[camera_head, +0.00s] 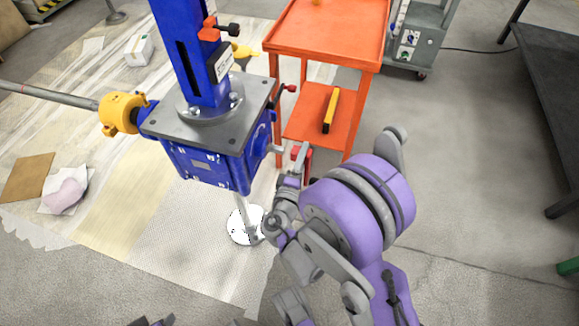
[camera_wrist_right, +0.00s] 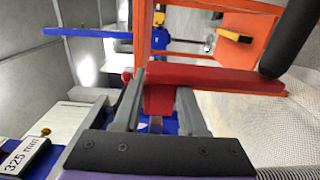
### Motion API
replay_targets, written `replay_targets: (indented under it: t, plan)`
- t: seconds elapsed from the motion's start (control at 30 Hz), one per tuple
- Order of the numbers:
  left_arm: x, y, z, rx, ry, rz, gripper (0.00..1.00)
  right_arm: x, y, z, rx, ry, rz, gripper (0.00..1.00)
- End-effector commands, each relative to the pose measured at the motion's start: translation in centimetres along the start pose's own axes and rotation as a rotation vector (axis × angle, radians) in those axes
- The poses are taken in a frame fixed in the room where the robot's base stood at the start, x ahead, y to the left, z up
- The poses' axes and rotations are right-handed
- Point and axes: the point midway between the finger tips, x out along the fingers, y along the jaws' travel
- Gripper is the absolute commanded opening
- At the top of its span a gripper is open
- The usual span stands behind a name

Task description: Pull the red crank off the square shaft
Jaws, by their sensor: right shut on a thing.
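The red crank shows in the head view (camera_head: 307,154) beside the screw jack, and in the right wrist view (camera_wrist_right: 215,77) as a red bar with a black handle (camera_wrist_right: 292,38). My right gripper (camera_head: 299,158) is shut on the crank's red hub, which sits between its two fingers in the wrist view (camera_wrist_right: 160,100). The grey shaft (camera_head: 275,149) sticks out of the blue gearbox (camera_head: 205,162) towards my gripper. Whether the hub is still around the shaft I cannot tell; the fingers hide the spot. My left gripper does not clearly show.
A blue column (camera_head: 192,55) rises from the gearbox. A yellow coupling (camera_head: 120,113) joins a long grey shaft on its left. An orange cart (camera_head: 325,35) stands close behind, with a yellow and black tool (camera_head: 331,110) on its lower shelf.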

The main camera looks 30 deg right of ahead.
Motion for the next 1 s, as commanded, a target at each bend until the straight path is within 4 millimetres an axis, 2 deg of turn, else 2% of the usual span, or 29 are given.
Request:
replay_targets:
  t: [0.47,1.0]
  plan:
    - [0.1,0.0,0.0,0.0,0.0,0.0,0.5,0.0,0.1,0.5,-0.002,-0.001,0.003,0.0]
    - [1.2,0.0,0.2,0.0,-0.001,0.0,0.5,0.0,0.0,5.2,-0.001,-0.002,0.002,0.0]
